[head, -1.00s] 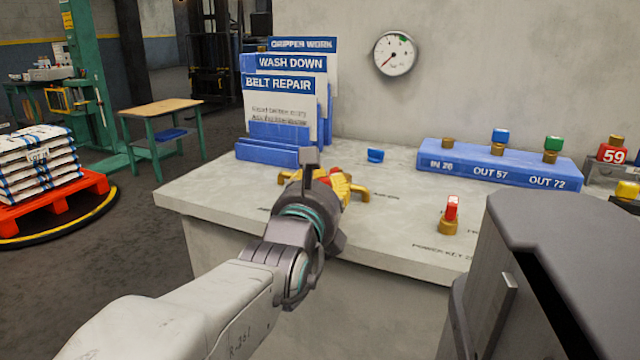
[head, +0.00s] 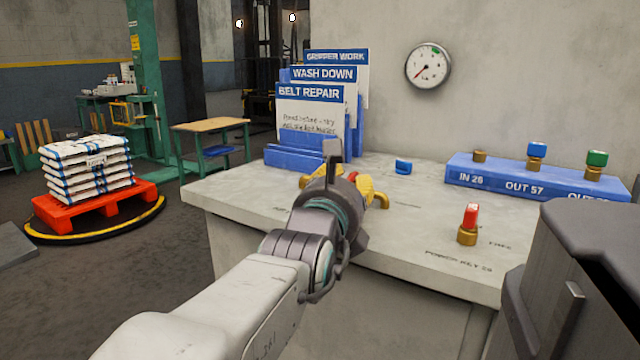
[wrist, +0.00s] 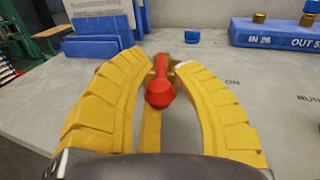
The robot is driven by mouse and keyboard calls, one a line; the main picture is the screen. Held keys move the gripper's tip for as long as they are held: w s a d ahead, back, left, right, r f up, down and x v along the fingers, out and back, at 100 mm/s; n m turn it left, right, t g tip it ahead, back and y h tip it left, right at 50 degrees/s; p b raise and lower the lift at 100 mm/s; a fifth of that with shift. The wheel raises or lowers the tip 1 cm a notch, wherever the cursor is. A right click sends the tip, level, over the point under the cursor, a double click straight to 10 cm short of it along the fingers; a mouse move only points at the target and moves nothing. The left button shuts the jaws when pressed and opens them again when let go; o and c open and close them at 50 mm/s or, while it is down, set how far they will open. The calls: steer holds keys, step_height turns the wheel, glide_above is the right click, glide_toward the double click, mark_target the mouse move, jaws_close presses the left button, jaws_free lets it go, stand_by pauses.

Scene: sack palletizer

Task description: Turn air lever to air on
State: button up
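The red lever with a round red knob (wrist: 159,94) stands between my gripper's yellow fingers in the wrist view. Its far end meets a brass-coloured fitting near the fingertips. My gripper (wrist: 164,62) is open around the lever, with a gap on both sides of the knob. In the head view my gripper (head: 350,185) is low over the bench top, and my wrist hides most of the lever. The lever's markings are hidden or too small to read.
The grey bench (head: 410,225) carries blue sign holders (head: 295,157) behind my gripper, a small blue piece (head: 403,167), a red-topped brass key (head: 468,225) and a blue valve block (head: 500,182). A round gauge (head: 428,66) hangs on the wall.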

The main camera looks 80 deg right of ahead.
steer(key=shift+o, duration=0.9)
steer(key=shift+a, duration=0.1)
steer(key=a, duration=1.2)
steer(key=shift+w, duration=0.1)
